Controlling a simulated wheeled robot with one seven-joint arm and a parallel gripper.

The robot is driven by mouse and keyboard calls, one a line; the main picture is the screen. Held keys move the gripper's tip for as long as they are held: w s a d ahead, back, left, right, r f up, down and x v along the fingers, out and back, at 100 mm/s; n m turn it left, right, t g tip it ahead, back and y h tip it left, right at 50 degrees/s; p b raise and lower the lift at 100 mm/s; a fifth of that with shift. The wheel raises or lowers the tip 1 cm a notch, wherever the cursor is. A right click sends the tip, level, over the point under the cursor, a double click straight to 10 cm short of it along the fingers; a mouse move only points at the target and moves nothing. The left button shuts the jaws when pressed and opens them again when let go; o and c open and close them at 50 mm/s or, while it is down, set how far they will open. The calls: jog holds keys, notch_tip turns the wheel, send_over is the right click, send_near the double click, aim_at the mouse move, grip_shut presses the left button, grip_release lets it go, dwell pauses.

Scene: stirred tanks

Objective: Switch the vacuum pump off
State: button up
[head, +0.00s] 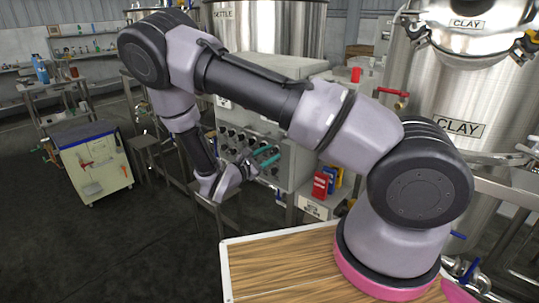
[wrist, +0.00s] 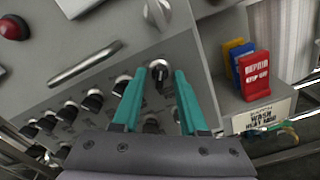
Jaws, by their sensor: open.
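My gripper (wrist: 161,74) is open, its two teal fingers pointing at a grey control panel (wrist: 105,35). A small black rotary knob (wrist: 159,77) with a light base shows between the fingertips in the wrist view. I cannot tell whether either finger touches it. No label for the vacuum pump is readable, so I cannot tell which control is its switch. In the head view, my gripper (head: 267,156) is in front of the same panel (head: 292,153), on its right part, and the knob is not clear there.
Several similar black knobs (wrist: 68,112) sit to the left, with a metal handle (wrist: 85,64), a red button (wrist: 13,27) and a larger silver knob (wrist: 158,13). Red, yellow and blue tags (wrist: 254,74) stand right of the panel. Steel tanks (head: 465,100) rise behind.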

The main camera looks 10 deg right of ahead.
grip_shut()
jog(key=shift+n, duration=0.3)
jog(key=n, duration=1.1)
dwell(0.4)
jog(key=shift+n, duration=0.3)
grip_release()
